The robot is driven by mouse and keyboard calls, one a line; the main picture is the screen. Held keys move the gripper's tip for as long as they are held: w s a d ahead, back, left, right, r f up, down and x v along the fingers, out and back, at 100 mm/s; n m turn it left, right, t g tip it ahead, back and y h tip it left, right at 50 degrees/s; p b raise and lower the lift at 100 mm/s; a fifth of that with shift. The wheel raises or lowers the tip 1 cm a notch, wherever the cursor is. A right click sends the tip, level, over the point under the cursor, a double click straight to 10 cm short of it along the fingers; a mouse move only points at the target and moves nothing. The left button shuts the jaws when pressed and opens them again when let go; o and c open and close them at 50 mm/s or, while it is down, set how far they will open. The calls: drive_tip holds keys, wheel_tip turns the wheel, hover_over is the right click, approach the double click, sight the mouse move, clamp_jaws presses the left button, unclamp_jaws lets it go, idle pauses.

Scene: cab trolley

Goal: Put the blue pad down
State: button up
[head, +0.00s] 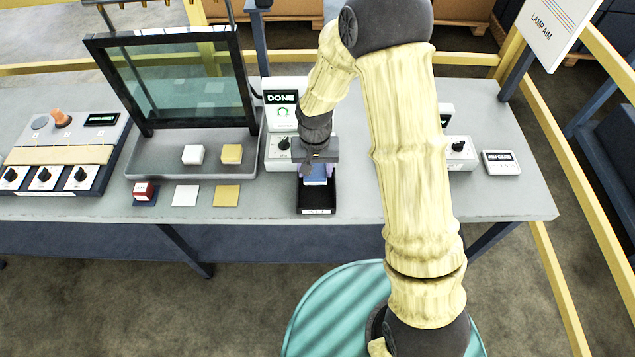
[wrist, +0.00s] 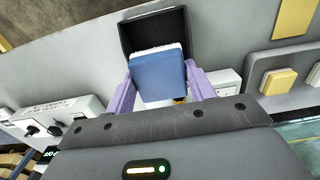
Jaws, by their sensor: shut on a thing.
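My gripper (head: 317,170) is shut on the blue pad (head: 316,181) above the back part of a small black open tray (head: 317,209) on the grey table. In the wrist view the pad (wrist: 158,78) sits between the two purple fingers of my gripper (wrist: 160,73). The pad has a blue face and a whitish layer along its far edge. The black tray (wrist: 152,22) shows behind and around the pad's far end. I cannot tell whether the pad touches the tray's floor. My wrist hides part of the pad in the head view.
A DONE panel (head: 281,115) stands behind my wrist.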

drive_tip(key=shift+w, duration=0.45)
drive_tip(key=shift+s+d, duration=0.1)
drive_tip(key=shift+s, duration=0.3)
drive_tip(key=shift+d+f, duration=0.1)
drive_tip(key=shift+f, duration=0.25)
hover_over(316, 195)
drive_tip(key=shift+f+p, duration=0.45)
drive_tip(key=shift+f, duration=2.05)
drive_tip(key=shift+f+p, duration=0.35)
drive_tip(key=shift+f, duration=1.75)
